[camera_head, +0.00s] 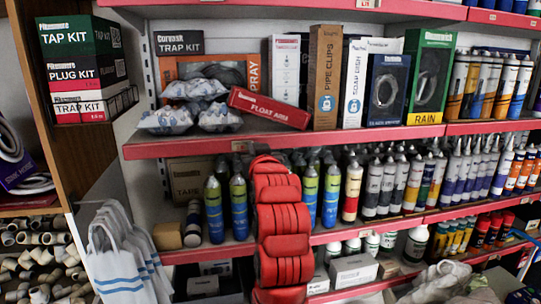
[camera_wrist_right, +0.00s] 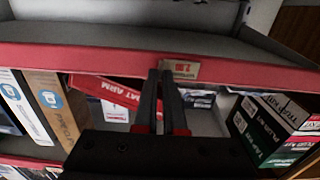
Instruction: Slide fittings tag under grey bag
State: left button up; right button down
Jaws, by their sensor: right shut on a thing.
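The fittings tag (camera_head: 243,146) is a small pale label on the red edge of the middle shelf. It also shows in the right wrist view (camera_wrist_right: 184,69), upside down, too small to read surely. My right gripper (camera_wrist_right: 162,74) is shut on the end of the tag, its dark fingertips against the shelf edge. In the head view this gripper (camera_head: 262,158) is just right of the tag, its tips mostly hidden. Grey bags (camera_head: 195,90), pale with bluish marks, lie in a pile on the shelf to the left of and above the tag. My left gripper is out of view.
A red float arm box (camera_head: 270,108) leans out over the shelf just above the tag. Bottles (camera_head: 214,208) stand on the shelf below, close to my right arm. Striped carrier bags (camera_head: 122,265) hang at lower left. The shelf edge left of the tag (camera_head: 180,148) is clear.

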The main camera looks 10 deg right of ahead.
jog(key=a+b, duration=0.7)
jog(key=a, duration=1.1)
jog(key=shift+f+b, duration=0.1)
jog(key=shift+b, duration=0.3)
jog(key=shift+a, duration=0.45)
jog(key=c, duration=1)
grip_release()
jog(key=shift+w, duration=0.1)
jog(key=s+b, duration=0.5)
jog(key=s, duration=1.2)
jog(key=shift+s, duration=0.25)
